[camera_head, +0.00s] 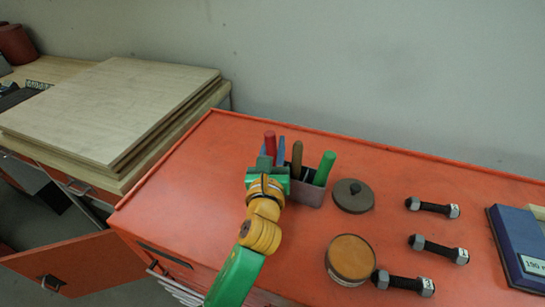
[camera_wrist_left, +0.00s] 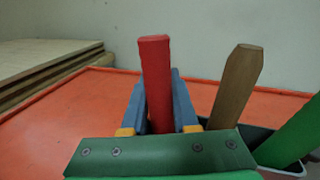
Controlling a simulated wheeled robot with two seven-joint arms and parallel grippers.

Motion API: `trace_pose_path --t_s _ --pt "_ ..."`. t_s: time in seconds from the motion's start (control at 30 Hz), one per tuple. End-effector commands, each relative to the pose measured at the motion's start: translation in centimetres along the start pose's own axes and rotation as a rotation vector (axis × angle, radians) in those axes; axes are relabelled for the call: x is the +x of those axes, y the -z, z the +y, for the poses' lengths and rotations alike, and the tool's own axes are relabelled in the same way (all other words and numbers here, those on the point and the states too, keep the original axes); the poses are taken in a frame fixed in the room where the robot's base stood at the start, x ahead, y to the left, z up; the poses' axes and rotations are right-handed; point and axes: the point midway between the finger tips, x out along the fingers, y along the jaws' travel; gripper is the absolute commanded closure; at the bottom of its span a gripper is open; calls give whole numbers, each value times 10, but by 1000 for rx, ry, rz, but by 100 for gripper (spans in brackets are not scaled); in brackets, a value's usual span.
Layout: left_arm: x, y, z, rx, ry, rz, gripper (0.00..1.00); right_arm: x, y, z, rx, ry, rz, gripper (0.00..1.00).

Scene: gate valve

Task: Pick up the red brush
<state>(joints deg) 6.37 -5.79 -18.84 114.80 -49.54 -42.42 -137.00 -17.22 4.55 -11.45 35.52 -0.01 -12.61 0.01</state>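The red brush (camera_head: 270,142) shows as a red handle standing up from a grey holder (camera_head: 307,193). In the left wrist view the red handle (camera_wrist_left: 156,85) is upright and in the centre. My left gripper (camera_head: 275,158) is at the handle. Its blue fingers (camera_wrist_left: 160,105) lie along both sides of the handle, with no gap seen between fingers and handle, so it looks shut on it. The brush's lower end is hidden by the gripper. My right gripper is not in view.
Brown (camera_head: 297,158) and green (camera_head: 324,168) handles stand close to the right in the same holder. Stacked boards (camera_head: 110,105) are left.

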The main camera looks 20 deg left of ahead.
Motion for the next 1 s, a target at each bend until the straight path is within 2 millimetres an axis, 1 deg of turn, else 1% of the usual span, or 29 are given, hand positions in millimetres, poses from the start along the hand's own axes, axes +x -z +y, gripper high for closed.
trace_pose_path --t_s 0.17,0.27,0.37,0.4,0.5,0.63,0.73,1.0 --pt "0 0 0 0 0 0 100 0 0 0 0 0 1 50" --pt "0 -8 0 0 -1 -2 100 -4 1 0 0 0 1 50" --pt "0 -34 -3 -1 -1 -6 100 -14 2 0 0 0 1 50" --pt "0 -45 -5 -2 -1 -8 100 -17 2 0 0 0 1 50" --pt "0 -72 -7 -2 -2 -8 100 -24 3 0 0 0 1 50" --pt "0 -94 -10 -1 -2 -5 100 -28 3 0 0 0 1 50" --pt "0 -100 -10 -1 -2 -2 100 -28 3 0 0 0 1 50" --pt "0 -100 -10 0 -3 0 100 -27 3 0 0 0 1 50"
